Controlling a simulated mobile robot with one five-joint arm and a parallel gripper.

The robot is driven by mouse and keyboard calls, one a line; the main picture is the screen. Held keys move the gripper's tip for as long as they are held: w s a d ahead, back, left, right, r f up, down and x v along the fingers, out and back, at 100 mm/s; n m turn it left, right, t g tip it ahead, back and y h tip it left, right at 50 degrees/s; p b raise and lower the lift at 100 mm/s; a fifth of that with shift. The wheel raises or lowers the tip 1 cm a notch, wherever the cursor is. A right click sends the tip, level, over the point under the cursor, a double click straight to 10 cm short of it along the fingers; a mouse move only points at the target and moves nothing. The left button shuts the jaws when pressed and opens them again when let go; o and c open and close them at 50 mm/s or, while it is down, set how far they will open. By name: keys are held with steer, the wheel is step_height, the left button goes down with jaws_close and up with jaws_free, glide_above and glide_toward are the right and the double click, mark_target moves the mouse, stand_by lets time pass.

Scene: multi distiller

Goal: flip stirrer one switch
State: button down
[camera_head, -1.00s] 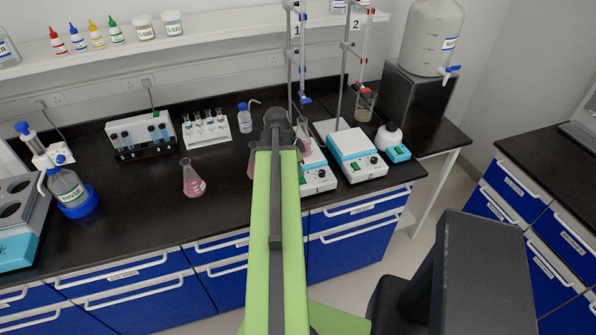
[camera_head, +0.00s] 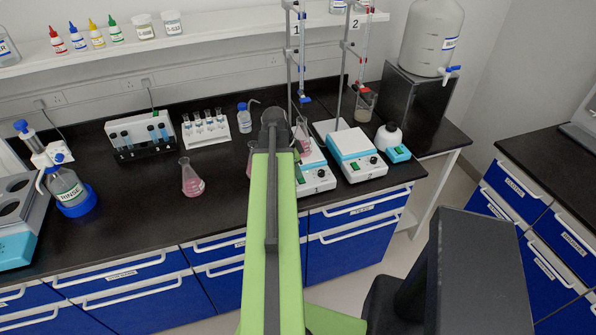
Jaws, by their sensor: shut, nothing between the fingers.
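Stirrer one (camera_head: 317,181) is the white-and-blue hotplate stirrer under the burette stand marked 1. Its left side is hidden behind my arm. Its front panel shows a dark knob (camera_head: 321,174), with a small green switch (camera_head: 301,181) to the left, partly hidden at the arm's edge. The switch is too small to tell its position. A flask with pink liquid (camera_head: 303,143) stands on the stirrer under the burette. My green arm reaches over the bench up to a dark joint. My gripper is hidden behind the arm, so its place relative to the switch does not show.
Stirrer two (camera_head: 352,144) stands close on the right, with a beaker (camera_head: 365,105) behind. A pink flask (camera_head: 191,181) stands left of the arm; another (camera_head: 252,157) is partly behind it. The bench front (camera_head: 130,220) is clear.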

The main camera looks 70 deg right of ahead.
steer(key=shift+s+a+r, duration=0.2)
steer(key=shift+s+a, duration=0.25)
steer(key=shift+s, duration=0.05)
steer(key=d+p+v, duration=0.2)
steer(key=p+v, duration=1.1)
steer(key=shift+w+d+r+p, duration=0.2)
steer(key=shift+w+r+p, duration=0.15)
steer(key=shift+w+r, duration=0.1)
